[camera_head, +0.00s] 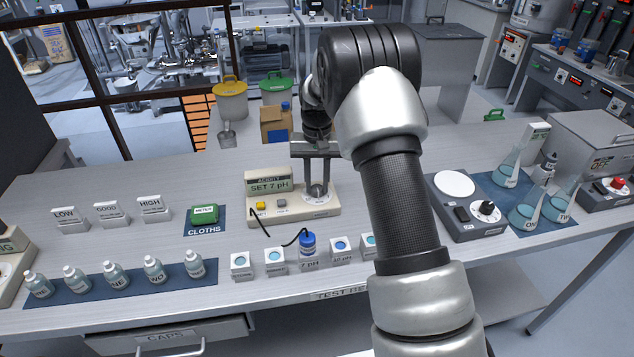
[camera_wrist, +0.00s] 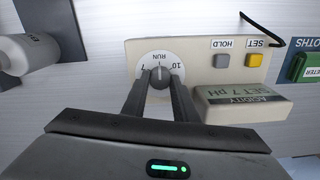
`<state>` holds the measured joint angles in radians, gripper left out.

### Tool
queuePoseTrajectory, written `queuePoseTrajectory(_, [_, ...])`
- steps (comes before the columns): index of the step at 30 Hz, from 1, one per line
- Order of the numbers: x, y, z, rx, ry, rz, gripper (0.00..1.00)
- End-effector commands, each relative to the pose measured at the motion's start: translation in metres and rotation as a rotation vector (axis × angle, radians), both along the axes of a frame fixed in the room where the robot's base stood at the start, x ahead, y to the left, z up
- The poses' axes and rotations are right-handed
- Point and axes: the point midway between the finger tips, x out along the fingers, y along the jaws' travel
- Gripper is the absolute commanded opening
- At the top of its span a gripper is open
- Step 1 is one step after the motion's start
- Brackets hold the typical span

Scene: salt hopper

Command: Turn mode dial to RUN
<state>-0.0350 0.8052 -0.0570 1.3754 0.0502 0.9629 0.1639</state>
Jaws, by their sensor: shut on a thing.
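The mode dial (camera_wrist: 160,77) is a grey knob on a round white plate marked 7, RUN and 10, at one end of the cream acidity meter (camera_head: 270,217). In the wrist view its pale mark seems to point up toward RUN, though it is small. My gripper (camera_wrist: 160,90) is shut on the dial from above, one finger on each side. In the head view my gripper (camera_head: 317,186) hides part of the knob. The meter's display (camera_head: 269,184) reads "ACIDITY SET 7 pH".
Yellow SET (camera_wrist: 253,61) and grey HOLD (camera_wrist: 221,61) buttons sit beside the dial. A stirrer with a knob (camera_head: 485,208) and flasks stand at right. Labelled bottles line the front left.

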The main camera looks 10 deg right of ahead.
Motion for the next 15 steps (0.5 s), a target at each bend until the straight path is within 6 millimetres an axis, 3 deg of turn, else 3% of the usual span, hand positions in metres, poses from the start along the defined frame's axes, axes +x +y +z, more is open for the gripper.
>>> queuePoseTrajectory(2, [0.0007,0.0001,0.0011,0.001,-0.002,0.001,0.04])
queuePoseTrajectory(3, [0.0007,0.0001,0.0011,0.001,-0.002,0.001,0.29])
queuePoseTrajectory(6, [0.0006,0.0001,0.001,0.0,-0.002,0.001,0.45])
queuePoseTrajectory(15, [0.0004,0.0,0.0014,0.0,-0.001,0.001,0.45])
